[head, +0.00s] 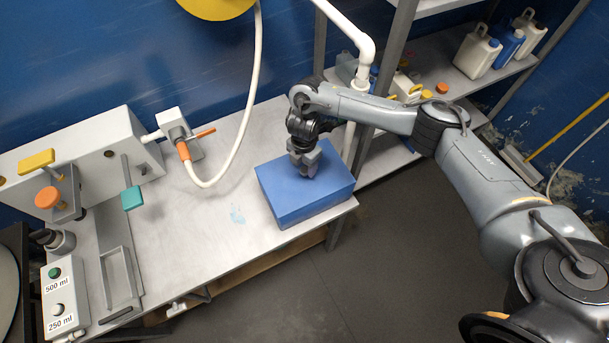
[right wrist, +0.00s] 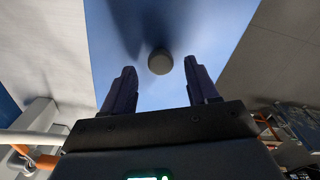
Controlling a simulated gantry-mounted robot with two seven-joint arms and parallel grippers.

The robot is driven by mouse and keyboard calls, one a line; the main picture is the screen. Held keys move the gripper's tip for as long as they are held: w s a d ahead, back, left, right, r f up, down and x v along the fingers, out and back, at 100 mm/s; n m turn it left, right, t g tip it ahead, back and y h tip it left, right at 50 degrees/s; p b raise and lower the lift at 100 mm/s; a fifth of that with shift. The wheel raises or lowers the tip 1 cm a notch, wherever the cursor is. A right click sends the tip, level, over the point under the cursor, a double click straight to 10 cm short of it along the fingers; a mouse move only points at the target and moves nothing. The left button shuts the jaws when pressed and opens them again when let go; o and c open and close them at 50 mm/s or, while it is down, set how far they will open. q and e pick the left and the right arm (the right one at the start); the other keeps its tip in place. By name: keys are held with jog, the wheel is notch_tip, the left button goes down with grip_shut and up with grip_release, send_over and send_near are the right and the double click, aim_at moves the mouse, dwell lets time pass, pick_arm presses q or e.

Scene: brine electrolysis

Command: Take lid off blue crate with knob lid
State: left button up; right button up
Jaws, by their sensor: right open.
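The blue crate (head: 300,205) stands shut on the right end of the metal bench, with its flat blue lid (head: 279,178) on top. My right gripper (head: 306,168) points down over the lid and hides the knob in the head view. In the right wrist view, the round grey knob (right wrist: 160,62) stands on the blue lid (right wrist: 190,30), just beyond and between the two fingertips. The right gripper (right wrist: 158,75) is open, with one finger on each side of the knob's line and nothing held. My left gripper is not in view.
The metal bench (head: 220,220) is clear left of the crate. A white hose (head: 240,130) with an orange fitting curves behind it. A white pipe (head: 350,120) stands close behind the crate. Shelves with jugs (head: 477,52) are at the back right.

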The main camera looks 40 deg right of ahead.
aim_at(305, 169)
notch_tip(305, 169, down, 4)
jog(key=shift+r+b, duration=0.2)
jog(key=shift+b, duration=0.2)
jog(key=shift+d, duration=0.1)
grip_shut()
